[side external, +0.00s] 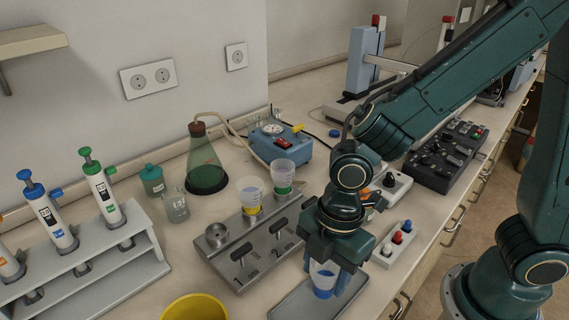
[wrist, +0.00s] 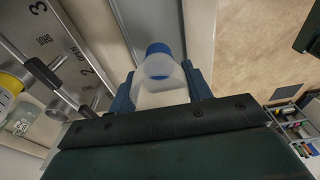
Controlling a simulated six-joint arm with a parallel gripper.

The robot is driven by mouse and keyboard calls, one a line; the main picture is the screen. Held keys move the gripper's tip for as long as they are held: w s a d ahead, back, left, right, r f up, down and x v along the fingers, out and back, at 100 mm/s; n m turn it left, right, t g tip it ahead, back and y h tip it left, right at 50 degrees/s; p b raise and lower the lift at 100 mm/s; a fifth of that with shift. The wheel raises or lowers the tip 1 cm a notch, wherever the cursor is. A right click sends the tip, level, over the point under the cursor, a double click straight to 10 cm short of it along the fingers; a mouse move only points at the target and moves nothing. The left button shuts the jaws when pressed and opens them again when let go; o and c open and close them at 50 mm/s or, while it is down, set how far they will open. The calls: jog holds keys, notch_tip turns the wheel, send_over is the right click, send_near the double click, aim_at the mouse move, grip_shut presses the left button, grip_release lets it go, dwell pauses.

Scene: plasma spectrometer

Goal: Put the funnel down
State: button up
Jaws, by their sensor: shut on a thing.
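My gripper (side external: 325,272) is shut on a funnel (side external: 323,283), a translucent cup with a blue lower part. In the wrist view the funnel (wrist: 158,72) sits between the two blue fingers, its blue end pointing away from the camera. My gripper points down over the flat grey tray (side external: 290,304) at the front of the bench. The funnel is low over the tray; I cannot tell whether it touches. Part of the funnel is hidden by the fingers.
A metal manifold (side external: 238,272) with black levers stands left of the tray, bearing a yellow-based funnel (side external: 250,198) and a green-based funnel (side external: 283,177); its front-left port (side external: 216,234) is empty. A yellow bowl (side external: 194,308) and a switch box (side external: 396,245) are nearby.

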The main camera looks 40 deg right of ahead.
jog(key=shift+f, duration=1.3)
jog(key=shift+f, duration=0.15)
jog(key=o, duration=1)
jog(key=shift+r, duration=0.2)
jog(key=shift+d+r, duration=0.25)
jog(key=shift+r, duration=1.75)
jog(key=shift+d+r, duration=0.25)
jog(key=shift+r, duration=1.7)
jog(key=shift+d+r, duration=0.25)
jog(key=shift+r, duration=1.75)
jog(key=s+d+r+m+t, duration=0.2)
jog(key=d+m, duration=0.3)
jog(key=m, duration=0.1)
jog(key=s+d+r+m+t+h, duration=0.1)
jog(key=s+d+r+m, duration=0.1)
jog(key=d+m, duration=0.4)
jog(key=s+d+r+m+t, duration=0.2)
jog(key=d+r+m, duration=0.1)
jog(key=d+m, duration=0.3)
jog(key=shift+s+d+r+t, duration=0.1)
jog(key=shift+r+t, duration=0.2)
jog(key=shift+r, duration=0.05)
